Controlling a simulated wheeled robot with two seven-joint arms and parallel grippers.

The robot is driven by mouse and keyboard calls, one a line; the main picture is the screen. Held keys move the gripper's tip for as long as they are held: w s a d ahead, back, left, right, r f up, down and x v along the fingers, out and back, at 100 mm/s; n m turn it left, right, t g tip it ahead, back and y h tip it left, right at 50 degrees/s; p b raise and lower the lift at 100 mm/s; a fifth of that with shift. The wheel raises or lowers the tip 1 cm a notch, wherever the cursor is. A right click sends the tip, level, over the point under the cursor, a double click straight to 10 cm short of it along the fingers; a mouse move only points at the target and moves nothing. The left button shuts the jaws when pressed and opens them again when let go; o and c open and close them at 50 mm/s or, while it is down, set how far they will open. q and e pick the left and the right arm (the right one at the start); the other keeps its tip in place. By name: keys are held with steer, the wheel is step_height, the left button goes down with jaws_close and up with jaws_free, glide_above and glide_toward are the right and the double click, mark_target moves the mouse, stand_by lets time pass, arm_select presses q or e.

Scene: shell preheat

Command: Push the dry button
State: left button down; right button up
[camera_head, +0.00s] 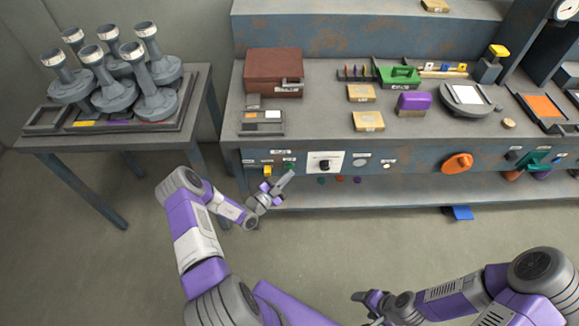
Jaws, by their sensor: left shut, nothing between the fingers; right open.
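The front panel of the workbench (430,165) carries a row of small controls with labels too small to read, so I cannot tell which is the dry button. At its left are a yellow button (268,170) and a green button (289,166). Right of them is a white plate with a black dial (324,163), then a whitish round control (359,162). My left gripper (284,183) is shut and empty, just in front of and below the yellow and green buttons; contact cannot be told. My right gripper (358,297) is open and empty, low in front, away from the bench.
An orange knob (457,163) and a green handle (535,158) protrude from the panel's right part. The benchtop holds a brown box (274,72), a purple block (413,102) and other items. A side table (190,118) at left bears several grey pestle-like pieces. Floor in front is clear.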

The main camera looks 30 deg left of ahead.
arm_select(q)
steer(key=s+d+p, duration=0.1)
steer(key=s, duration=0.1)
steer(key=s+d, duration=0.1)
steer(key=s, duration=0.1)
steer(key=shift+d+p, duration=0.2)
steer(key=shift+p, duration=0.2)
stand_by(0.5)
